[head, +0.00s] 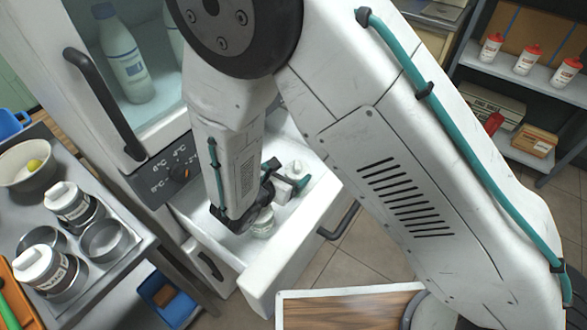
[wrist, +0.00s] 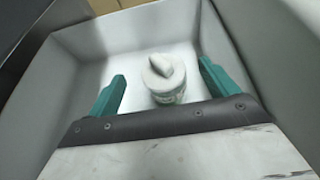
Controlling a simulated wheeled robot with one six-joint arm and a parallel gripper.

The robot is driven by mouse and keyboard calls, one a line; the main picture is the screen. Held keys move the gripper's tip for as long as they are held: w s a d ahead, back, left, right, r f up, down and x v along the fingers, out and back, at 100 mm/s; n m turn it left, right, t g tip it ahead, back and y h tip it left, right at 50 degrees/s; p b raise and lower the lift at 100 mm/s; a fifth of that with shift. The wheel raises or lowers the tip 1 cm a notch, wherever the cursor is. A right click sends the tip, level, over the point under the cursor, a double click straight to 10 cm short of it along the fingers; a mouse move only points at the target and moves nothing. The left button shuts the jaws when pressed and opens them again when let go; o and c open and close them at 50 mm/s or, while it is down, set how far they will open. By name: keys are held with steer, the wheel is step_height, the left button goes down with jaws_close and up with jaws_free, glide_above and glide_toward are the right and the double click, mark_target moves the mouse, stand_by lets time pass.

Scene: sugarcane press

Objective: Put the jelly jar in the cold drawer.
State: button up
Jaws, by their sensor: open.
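The jar (wrist: 165,82) has a white lid with a raised ridge and a pale, greenish label. It stands upright on the floor of the open white drawer (head: 273,277). My gripper (wrist: 162,75) is open, with its teal fingers on either side of the jar and gaps on both sides. In the head view my gripper (head: 288,184) is low inside the drawer, and my arm hides part of it and of the jar.
A metal cart (head: 128,252) at left holds two white-lidded jars, metal bowls and a bowl with a yellow item. A wood-topped surface (head: 340,308) lies near the drawer's front. A shelf (head: 548,85) with red-topped containers stands at upper right. Tiled floor shows beyond the drawer handle (head: 340,221).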

steer(key=v, duration=0.8)
steer(key=shift+s+r, duration=0.15)
stand_by(1.9)
